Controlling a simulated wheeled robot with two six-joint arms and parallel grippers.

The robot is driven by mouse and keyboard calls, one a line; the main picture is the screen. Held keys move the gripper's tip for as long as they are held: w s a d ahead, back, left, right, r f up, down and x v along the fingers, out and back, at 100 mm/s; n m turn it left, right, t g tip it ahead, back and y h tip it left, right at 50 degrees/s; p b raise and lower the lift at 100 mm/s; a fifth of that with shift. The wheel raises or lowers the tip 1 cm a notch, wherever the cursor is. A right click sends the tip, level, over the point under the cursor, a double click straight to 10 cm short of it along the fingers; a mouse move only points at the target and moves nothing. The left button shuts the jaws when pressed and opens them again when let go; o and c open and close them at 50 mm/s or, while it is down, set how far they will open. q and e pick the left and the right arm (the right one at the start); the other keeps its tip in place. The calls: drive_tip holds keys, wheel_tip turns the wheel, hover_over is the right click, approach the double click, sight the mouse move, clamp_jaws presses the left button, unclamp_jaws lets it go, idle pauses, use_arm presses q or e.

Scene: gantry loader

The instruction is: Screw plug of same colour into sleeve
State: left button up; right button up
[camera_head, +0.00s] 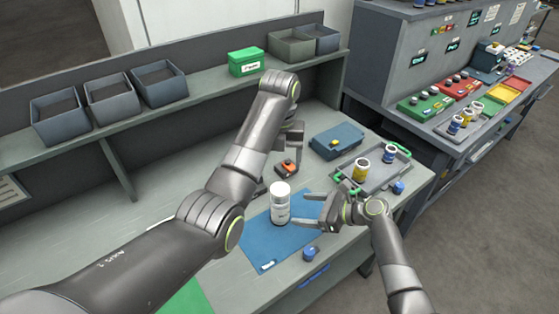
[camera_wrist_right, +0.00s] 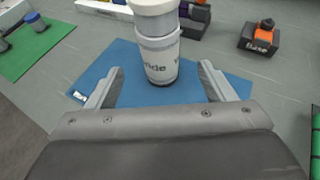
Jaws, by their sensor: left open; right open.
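A white lettered cylinder (camera_head: 280,204), apparently the sleeve, stands upright on the blue mat (camera_head: 258,240). It has a dark base and a wider white upper part; I cannot tell whether that part is separate. My right gripper (camera_head: 306,208) is open, its fingers pointing at the cylinder. In the right wrist view the cylinder (camera_wrist_right: 160,58) stands between the fingertip lines, apart from both fingers. My left gripper (camera_head: 290,158) hangs open behind the cylinder, partly hidden by my arm. A blue plug-like piece (camera_head: 311,253) lies at the mat's front edge, another (camera_head: 399,187) beside the tray.
A grey tray (camera_head: 375,180) with green handles holds a yellow-and-white (camera_head: 361,169) and a blue-and-white cylinder (camera_head: 390,153). A blue case (camera_head: 337,141) lies behind it. A green mat (camera_wrist_right: 35,48) lies left.

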drive_tip(key=b+v, duration=0.1)
drive_tip(key=v, duration=0.7)
drive_tip(key=shift+d, duration=0.2)
drive_tip(key=shift+s+f, duration=0.1)
